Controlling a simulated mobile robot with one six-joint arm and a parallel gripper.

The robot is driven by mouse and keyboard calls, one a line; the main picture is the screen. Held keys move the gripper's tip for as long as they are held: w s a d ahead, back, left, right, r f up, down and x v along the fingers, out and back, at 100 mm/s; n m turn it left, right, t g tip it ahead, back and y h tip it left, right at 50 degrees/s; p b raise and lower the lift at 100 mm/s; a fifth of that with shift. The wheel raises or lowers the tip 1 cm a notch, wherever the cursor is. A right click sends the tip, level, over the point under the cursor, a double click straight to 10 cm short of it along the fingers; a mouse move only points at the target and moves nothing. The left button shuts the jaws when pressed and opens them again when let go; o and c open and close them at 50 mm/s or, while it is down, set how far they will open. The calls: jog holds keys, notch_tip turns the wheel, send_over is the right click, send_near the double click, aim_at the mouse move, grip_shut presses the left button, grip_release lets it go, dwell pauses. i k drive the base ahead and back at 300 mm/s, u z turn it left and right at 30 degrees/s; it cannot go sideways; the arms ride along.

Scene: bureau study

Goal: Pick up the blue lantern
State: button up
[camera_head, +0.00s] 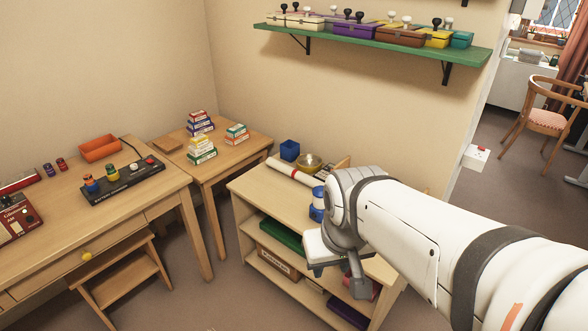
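A blue object with a pale band, which looks like the blue lantern (317,205), stands upright on top of the low wooden shelf unit (250,187). It is just left of my arm's wrist, which may hide part of it. My gripper (338,272) hangs in front of the shelf unit in the picture, below and slightly right of the lantern. It appears apart from the lantern. The wrist covers much of the gripper, so its opening is unclear.
Small boxes (202,148) are stacked on the side table. A green wall shelf (380,44) holds several cases above.

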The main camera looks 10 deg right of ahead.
aim_at(317, 207)
jog(key=u, duration=0.05)
jog(key=i, duration=0.9)
jog(key=z, duration=0.05)
